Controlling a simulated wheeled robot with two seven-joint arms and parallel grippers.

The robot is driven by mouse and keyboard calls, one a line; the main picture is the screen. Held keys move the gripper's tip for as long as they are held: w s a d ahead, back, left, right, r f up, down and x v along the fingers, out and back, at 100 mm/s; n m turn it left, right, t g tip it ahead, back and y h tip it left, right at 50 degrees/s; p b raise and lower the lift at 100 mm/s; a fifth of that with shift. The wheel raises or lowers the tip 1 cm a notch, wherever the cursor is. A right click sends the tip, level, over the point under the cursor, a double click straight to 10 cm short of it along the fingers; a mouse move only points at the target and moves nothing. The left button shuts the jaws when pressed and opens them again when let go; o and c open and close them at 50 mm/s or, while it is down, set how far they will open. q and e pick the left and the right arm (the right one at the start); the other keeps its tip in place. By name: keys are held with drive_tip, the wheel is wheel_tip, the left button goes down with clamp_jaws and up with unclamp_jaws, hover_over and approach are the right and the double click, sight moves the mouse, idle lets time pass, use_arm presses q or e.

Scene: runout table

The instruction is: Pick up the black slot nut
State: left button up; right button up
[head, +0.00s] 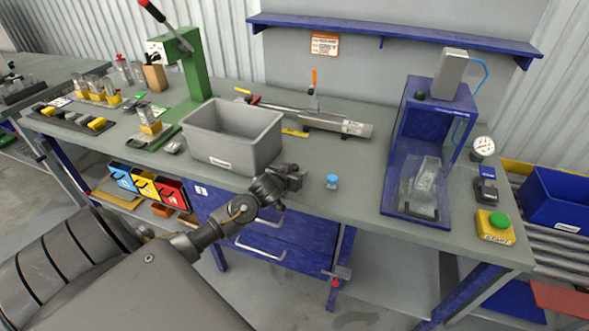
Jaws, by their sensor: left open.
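I cannot make out the black slot nut in the head view. It may be too small to see or hidden behind my gripper or the grey bin. My left gripper (296,178) is over the front part of the grey-green table (345,210), just right of the grey bin (228,138). It is open, and I see nothing held in it. The surface right under its fingers is partly hidden by the gripper itself. My right gripper is not in view.
A small blue-topped piece (332,182) stands right of my left gripper. A blue press frame (432,125) and a green-button box (495,227) stand at the right. A green lever press (190,75) stands behind the bin. Table room between gripper and blue frame is mostly clear.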

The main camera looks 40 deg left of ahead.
use_arm(q)
drive_tip(key=shift+w, duration=0.15)
drive_tip(key=c, duration=1)
drive_tip(key=shift+c, duration=0.2)
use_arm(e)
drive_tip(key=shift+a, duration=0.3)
